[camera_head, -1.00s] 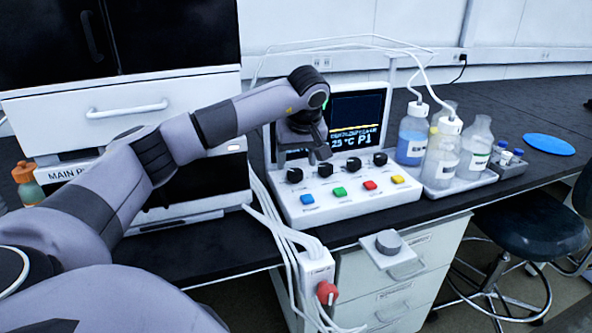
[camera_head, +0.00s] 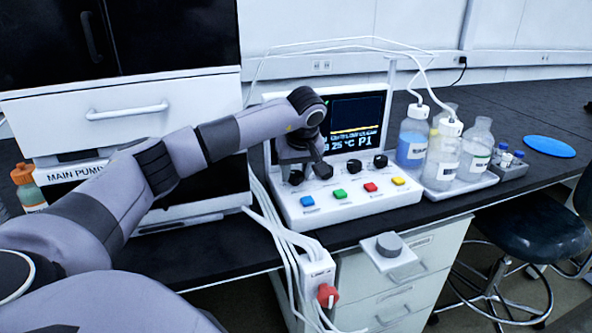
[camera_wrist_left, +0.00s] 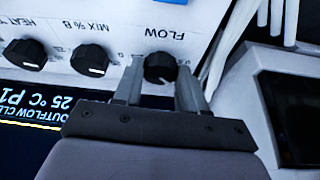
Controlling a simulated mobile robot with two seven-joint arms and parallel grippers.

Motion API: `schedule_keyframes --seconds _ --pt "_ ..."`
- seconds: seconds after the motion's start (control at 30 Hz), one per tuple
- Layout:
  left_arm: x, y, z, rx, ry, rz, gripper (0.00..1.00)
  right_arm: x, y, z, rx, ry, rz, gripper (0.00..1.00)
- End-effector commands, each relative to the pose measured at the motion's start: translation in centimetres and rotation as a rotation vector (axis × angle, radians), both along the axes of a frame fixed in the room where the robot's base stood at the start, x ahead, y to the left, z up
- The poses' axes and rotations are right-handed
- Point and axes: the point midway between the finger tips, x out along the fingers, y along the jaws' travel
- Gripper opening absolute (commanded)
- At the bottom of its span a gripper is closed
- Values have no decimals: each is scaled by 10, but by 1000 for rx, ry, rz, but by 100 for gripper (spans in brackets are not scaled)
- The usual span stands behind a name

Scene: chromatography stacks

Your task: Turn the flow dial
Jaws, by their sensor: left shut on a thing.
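The flow dial (camera_wrist_left: 160,68) is a black round knob with a white mark under the label FLOW, which appears upside down in the left wrist view. My left gripper (camera_wrist_left: 160,85) has one finger on each side of it and is shut on it. In the head view, the flow dial (camera_head: 295,178) is the leftmost knob on the white console (camera_head: 365,210), partly covered by my left gripper (camera_head: 303,172), which reaches down over it. My right gripper is not in view.
More black dials sit beside it, including the MIX % B dial (camera_wrist_left: 90,61) and the HEAT dial (camera_wrist_left: 25,54). Coloured buttons line the console front, such as the blue button (camera_head: 308,201). A screen (camera_head: 357,115) stands behind. Bottles in a tray (camera_head: 470,187) are at right.

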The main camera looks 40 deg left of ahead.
Motion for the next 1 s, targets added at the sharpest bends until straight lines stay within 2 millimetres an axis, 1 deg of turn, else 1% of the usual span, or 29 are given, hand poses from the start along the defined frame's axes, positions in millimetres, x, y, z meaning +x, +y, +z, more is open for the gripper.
schedule_keyframes --seconds 0.27,0.53,0.67,1.0 --pt "1 -1 5 0 4 103 11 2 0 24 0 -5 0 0" --pt "3 -1 6 1 3 313 11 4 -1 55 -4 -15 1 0" --pt "4 -1 5 1 2 419 11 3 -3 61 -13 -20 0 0" --pt "6 -1 2 2 -1 629 11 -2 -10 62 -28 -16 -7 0"
